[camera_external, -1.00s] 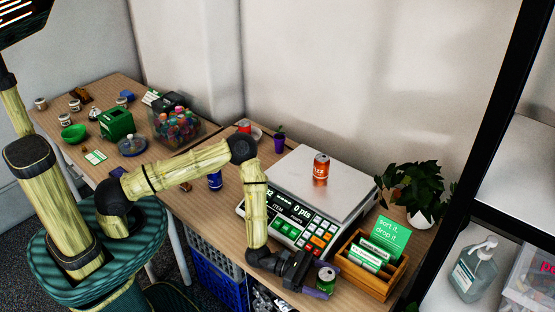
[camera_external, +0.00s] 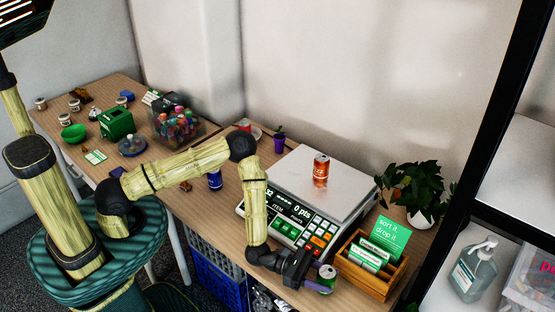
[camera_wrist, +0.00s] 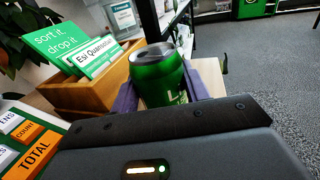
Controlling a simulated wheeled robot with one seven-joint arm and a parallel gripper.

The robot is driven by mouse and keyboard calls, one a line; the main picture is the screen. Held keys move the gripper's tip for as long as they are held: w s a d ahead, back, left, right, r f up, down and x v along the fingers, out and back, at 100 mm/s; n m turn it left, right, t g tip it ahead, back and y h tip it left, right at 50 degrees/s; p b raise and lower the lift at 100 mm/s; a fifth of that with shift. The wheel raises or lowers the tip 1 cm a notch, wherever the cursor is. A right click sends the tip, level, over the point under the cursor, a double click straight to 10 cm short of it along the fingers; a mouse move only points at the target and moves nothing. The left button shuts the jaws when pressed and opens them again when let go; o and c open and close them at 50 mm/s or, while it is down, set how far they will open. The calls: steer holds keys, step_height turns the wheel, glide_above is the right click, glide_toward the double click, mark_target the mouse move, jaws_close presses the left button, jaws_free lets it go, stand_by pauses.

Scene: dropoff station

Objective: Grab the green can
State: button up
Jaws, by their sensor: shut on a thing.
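The green can (camera_external: 326,278) stands upright near the table's front edge, left of the wooden card box. My gripper (camera_external: 318,279) is shut on it, with purple fingers on its sides. In the wrist view the green can (camera_wrist: 160,76) shows its silver top between the two purple fingers, and its lower part is hidden behind the gripper body. I cannot tell whether its base touches the table.
A wooden box (camera_external: 382,285) with cards stands close on the right. A scale (camera_external: 345,205) with an orange can (camera_external: 320,168) on it is behind. A potted plant (camera_external: 421,190) stands at the back right. A blue can (camera_external: 215,180) stands to the left.

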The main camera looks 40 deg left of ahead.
step_height(320, 180, up, 9)
steer(key=shift+f+p, duration=0.1)
steer(key=shift+p, duration=0.2)
